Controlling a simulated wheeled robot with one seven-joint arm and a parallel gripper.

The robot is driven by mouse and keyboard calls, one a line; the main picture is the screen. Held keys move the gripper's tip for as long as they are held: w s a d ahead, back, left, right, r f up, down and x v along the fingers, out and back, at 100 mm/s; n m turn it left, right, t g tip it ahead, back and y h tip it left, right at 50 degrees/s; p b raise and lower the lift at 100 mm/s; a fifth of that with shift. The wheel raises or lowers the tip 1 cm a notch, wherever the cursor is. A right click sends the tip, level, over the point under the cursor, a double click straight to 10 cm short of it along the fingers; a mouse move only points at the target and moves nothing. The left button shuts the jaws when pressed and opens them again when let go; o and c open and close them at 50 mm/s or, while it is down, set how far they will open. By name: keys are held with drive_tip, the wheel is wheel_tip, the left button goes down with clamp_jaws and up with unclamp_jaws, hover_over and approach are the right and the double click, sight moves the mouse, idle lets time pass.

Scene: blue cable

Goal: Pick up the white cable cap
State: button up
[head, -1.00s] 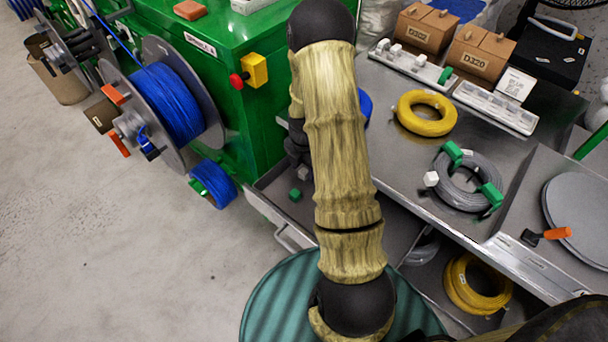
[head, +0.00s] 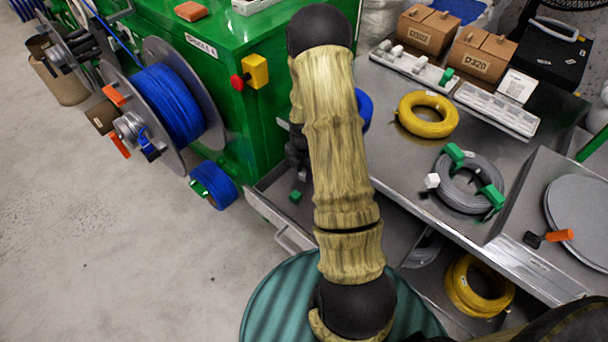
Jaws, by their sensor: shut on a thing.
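My gripper (head: 302,172) shows only as a dark shape at the left edge of my arm, above an open grey drawer (head: 268,207). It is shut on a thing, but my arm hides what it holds. A white cap (head: 432,181) sits on the left side of the grey cable coil (head: 462,190) on the metal table. More white caps (head: 420,63) stand in the tray (head: 405,68) at the back of the table. A green cap (head: 295,196) lies in the drawer, just below my gripper.
The green machine (head: 225,100), with a red button on a yellow box (head: 256,72), stands left of my arm. A blue cable spool (head: 168,105) is further left. A yellow coil (head: 428,114) and cardboard boxes (head: 478,55) are on the table (head: 380,130).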

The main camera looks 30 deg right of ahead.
wheel_tip(320, 180, up, 10)
drive_tip(key=p, duration=0.1)
drive_tip(key=shift+p, duration=0.4)
idle(0.5)
wheel_tip(320, 180, up, 14)
drive_tip(key=m+p, duration=1.1)
drive_tip(key=p, duration=0.9)
hover_over(304, 172)
drive_tip(key=w+a, duration=0.2)
drive_tip(key=a, duration=0.5)
drive_tip(key=a+r+m+p, duration=0.6)
drive_tip(key=r+m+p, duration=0.4)
drive_tip(key=p, duration=0.7)
drive_tip(key=shift+a+r+m, duration=0.3)
drive_tip(key=shift+a+m, duration=0.05)
drive_tip(key=shift+m, duration=0.25)
